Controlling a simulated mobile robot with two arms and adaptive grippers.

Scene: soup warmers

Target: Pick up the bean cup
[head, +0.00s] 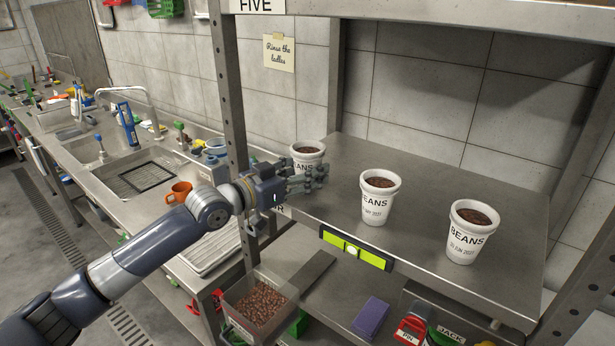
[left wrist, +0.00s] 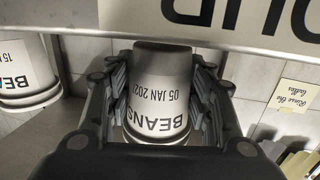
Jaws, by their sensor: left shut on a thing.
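Three white cups labelled BEANS, filled with brown beans, show in the head view. My left gripper (head: 316,178) is shut on the leftmost bean cup (head: 307,151), at the left end of the steel shelf (head: 335,205). The middle bean cup (head: 377,205) and right bean cup (head: 468,243) stand upright, apart from the gripper. My right gripper is not in view.
A shelf post (head: 230,100) rises close to my left arm. A yellow-green level (head: 356,250) is on the shelf's front edge. Below are a bin of beans (head: 262,303) and a purple block (head: 370,316). An orange mug (head: 179,192) stands by the sink.

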